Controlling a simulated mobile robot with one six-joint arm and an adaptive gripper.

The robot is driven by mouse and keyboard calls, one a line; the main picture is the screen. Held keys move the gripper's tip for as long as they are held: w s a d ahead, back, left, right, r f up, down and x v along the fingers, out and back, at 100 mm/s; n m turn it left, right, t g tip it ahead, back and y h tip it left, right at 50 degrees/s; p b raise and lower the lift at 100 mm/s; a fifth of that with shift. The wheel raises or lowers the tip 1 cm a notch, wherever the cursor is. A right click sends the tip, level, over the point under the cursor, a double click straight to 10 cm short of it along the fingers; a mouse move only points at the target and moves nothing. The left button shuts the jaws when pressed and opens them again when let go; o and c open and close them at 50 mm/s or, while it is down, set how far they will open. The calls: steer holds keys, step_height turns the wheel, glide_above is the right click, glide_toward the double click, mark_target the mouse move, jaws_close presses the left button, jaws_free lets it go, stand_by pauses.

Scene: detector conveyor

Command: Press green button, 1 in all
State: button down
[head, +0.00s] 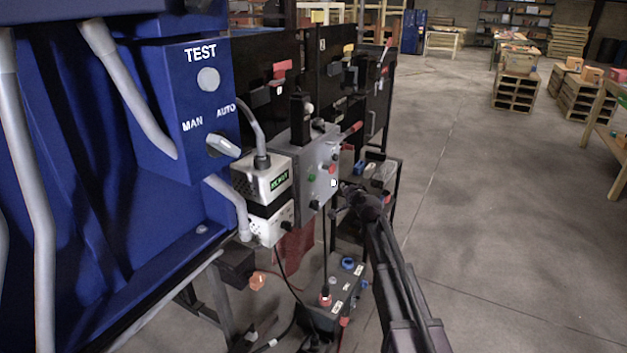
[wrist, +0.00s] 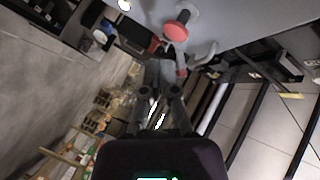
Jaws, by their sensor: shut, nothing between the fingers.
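The green button (head: 312,178) is a small round knob on the face of a grey control box (head: 300,150) in the head view. Red buttons (head: 333,168) sit beside it on the same face. My gripper (head: 344,188) is just to the right of the box, with its fingers toward the panel. In the wrist view my gripper (wrist: 166,68) is shut and empty, below a red mushroom button (wrist: 176,30) on the grey panel. I cannot tell whether the fingertips touch anything. The green button cannot be made out in the wrist view.
A blue machine (head: 80,210) with a TEST panel fills the left. A small display box (head: 265,180) stands left of the control box. Below is a dark pedestal box (head: 335,300) with coloured knobs and hanging cables. The floor (head: 490,220) to the right is open.

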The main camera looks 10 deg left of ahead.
mark_target(315, 179)
steer(key=w+a, duration=0.3)
steer(key=a, duration=0.5)
stand_by(0.4)
steer(key=shift+a, duration=0.15)
stand_by(1.3)
steer(key=shift+w+a, duration=0.1)
steer(key=shift+a, duration=0.2)
steer(key=shift+w+a, duration=0.15)
steer(key=shift+a, duration=0.35)
stand_by(1.4)
steer(key=shift+d, duration=0.15)
steer(key=shift+s+d, duration=0.35)
steer(key=shift+d, duration=0.4)
steer(key=shift+s+d, duration=0.3)
steer(key=shift+d, duration=0.5)
steer(key=shift+s+d, duration=0.25)
steer(key=shift+d, duration=0.5)
steer(key=shift+s+d, duration=0.3)
steer(key=shift+d, duration=0.5)
